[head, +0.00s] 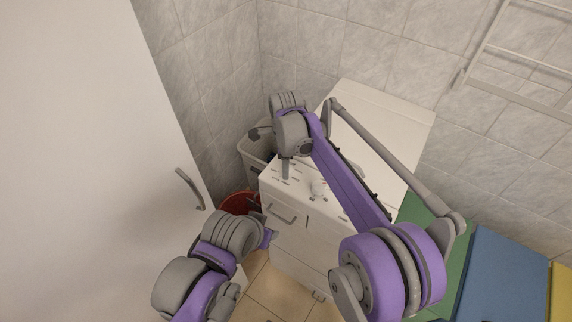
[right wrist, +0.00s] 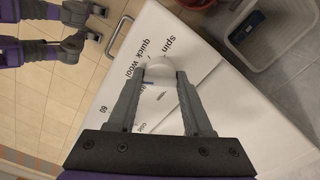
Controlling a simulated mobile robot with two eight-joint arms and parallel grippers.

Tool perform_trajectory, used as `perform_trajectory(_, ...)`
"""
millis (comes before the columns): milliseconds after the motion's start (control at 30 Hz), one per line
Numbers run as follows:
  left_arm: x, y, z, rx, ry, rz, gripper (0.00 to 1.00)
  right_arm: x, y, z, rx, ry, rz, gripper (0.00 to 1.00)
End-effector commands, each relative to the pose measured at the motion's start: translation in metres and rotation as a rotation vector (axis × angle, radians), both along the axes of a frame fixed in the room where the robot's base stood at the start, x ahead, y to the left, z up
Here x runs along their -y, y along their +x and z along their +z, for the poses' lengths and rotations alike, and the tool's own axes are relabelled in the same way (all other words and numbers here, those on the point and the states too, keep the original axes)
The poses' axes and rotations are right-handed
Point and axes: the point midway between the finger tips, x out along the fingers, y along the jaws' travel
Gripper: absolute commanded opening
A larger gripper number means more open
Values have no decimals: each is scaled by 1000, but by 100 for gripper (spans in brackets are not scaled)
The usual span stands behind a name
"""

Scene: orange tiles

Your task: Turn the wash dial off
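A white washing machine (head: 377,132) stands against the tiled wall, with dark printed markings on its top panel. In the right wrist view a round white dial (right wrist: 160,70) sits between my right gripper's fingertips (right wrist: 158,82), beside the words "spin", "quick" and "wool". The fingers are apart, one on each side of the dial; contact is not clear. In the head view my right gripper (head: 285,170) reaches down at the panel's left end. A white knob (head: 319,188) shows to its right; I cannot tell if it is the same dial. My left gripper (head: 268,238) is low, left of the machine's front; its opening is unclear.
A grey bin (head: 255,150) and a red bucket (head: 238,202) stand left of the machine. A white door with a handle (head: 188,188) fills the left. A towel rack (head: 525,60) is on the wall; green, blue (head: 505,275) and yellow panels are at right.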

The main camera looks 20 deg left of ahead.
Motion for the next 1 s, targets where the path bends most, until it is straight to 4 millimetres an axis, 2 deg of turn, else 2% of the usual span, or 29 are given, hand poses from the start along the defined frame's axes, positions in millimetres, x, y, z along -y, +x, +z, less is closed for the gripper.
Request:
perform_trajectory(33,0,0,0,0,0,0,50,0,0,0,1,0,0,28)
perform_trajectory(200,0,0,0,0,0,0,50,0,0,0,1,0,0,0)
perform_trajectory(567,0,0,-1,-1,0,0,50,0,0,0,1,0,55,0)
perform_trajectory(767,0,-1,-4,-2,0,0,50,0,0,0,1,1,176,0)
perform_trajectory(1000,0,-2,-7,-5,0,0,50,0,0,-1,0,1,393,0)
